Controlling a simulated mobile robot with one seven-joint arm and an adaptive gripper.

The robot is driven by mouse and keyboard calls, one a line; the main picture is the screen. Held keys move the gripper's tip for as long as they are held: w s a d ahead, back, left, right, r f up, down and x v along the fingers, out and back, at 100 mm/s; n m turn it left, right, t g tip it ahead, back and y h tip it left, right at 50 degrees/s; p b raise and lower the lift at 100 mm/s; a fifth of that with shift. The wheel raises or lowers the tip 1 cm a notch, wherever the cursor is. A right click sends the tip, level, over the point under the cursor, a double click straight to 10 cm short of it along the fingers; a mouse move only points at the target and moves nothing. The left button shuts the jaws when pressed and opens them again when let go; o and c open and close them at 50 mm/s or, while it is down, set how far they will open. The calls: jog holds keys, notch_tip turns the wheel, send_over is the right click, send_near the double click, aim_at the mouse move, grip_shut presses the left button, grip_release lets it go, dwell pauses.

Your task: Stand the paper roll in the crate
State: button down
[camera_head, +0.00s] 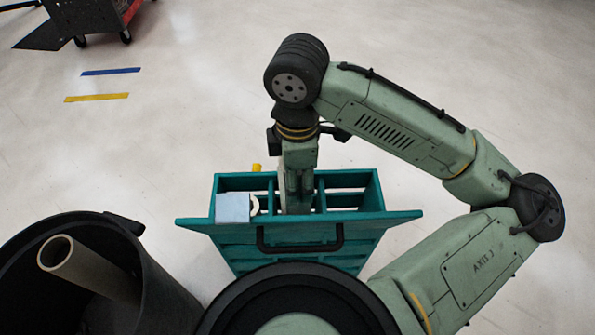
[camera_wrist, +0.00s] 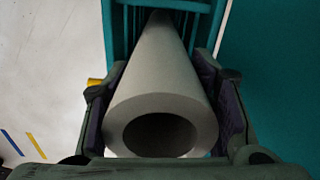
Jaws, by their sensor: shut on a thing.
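The paper roll (camera_wrist: 162,110) is a hollow grey tube. In the wrist view it sits between the dark finger pads of my gripper (camera_wrist: 163,75), its open end towards the camera and its far end running down between teal crate walls. My gripper (camera_head: 298,200) is shut on it and points down into the teal crate (camera_head: 385,216). The crate wall also shows in the wrist view (camera_wrist: 270,70). Whether the roll's lower end touches the crate floor cannot be seen.
A pale blue box (camera_head: 232,207) sits at the crate's left front, with a yellow thing (camera_head: 256,167) at its back left. A dark bin (camera_head: 165,285) at the lower left holds a beige tube (camera_head: 88,268). Blue and yellow tape strips mark the open floor.

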notch_tip(320, 180, down, 6)
jog(key=b, duration=0.3)
jog(key=shift+b, duration=0.4)
jog(key=c, duration=0.6)
grip_release()
notch_tip(320, 180, up, 12)
jog(key=shift+r, duration=0.1)
